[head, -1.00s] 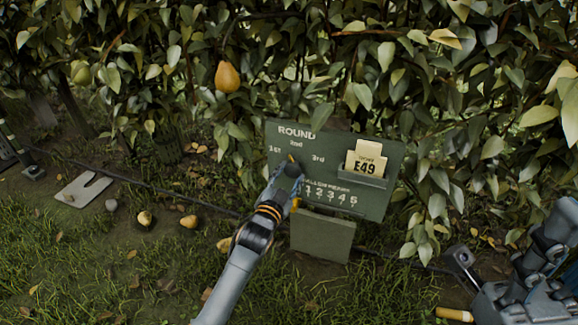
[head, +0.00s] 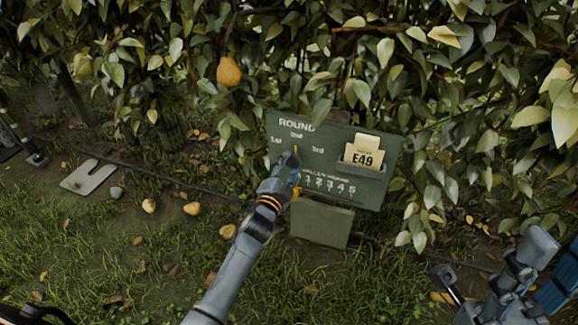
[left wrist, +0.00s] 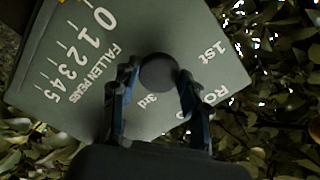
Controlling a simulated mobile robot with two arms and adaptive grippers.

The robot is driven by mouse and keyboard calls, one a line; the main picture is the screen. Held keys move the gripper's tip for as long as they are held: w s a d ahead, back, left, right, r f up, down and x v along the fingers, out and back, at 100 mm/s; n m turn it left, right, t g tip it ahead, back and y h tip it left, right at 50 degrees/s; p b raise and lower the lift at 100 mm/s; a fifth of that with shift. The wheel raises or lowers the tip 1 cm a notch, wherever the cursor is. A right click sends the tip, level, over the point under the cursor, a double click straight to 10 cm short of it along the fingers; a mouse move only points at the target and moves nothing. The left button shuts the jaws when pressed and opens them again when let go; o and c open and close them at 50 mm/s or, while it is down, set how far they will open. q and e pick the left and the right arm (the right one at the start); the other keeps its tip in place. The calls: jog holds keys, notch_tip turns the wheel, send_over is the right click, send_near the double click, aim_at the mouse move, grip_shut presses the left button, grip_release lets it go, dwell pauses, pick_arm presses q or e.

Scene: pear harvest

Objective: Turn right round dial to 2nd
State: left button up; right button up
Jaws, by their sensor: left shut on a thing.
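The green board (head: 380,190) carries a ROUND scale with 1st, 2nd and 3rd labels. In the left wrist view the dark round dial (left wrist: 158,73) sits between the fingers of my left gripper (left wrist: 155,88), which is shut on it. In the head view the left gripper (head: 290,166) covers most of the dial. A small yellow mark shows at its top, roughly below the 2nd label; its exact direction is hard to tell. In the wrist view, 2nd is mostly hidden behind a finger. My right gripper (head: 492,262) is open at the lower right, away from the board.
A card marked E49 (head: 363,152) stands in a holder on the board. A FALLEN PEARS scale (head: 328,185) lies below the dial, and a green box (head: 322,224) below the board. A pear (head: 229,72) hangs above left. Leaves crowd the board's right side.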

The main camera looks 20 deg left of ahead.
pick_arm(q)
jog(key=shift+r, duration=0.1)
jog(key=o, duration=1.2)
jog(key=shift+c, duration=0.2)
jog(key=shift+s, duration=0.15)
jog(key=s, duration=1.1)
jog(key=shift+s+a, duration=0.2)
jog(key=shift+s, duration=0.1)
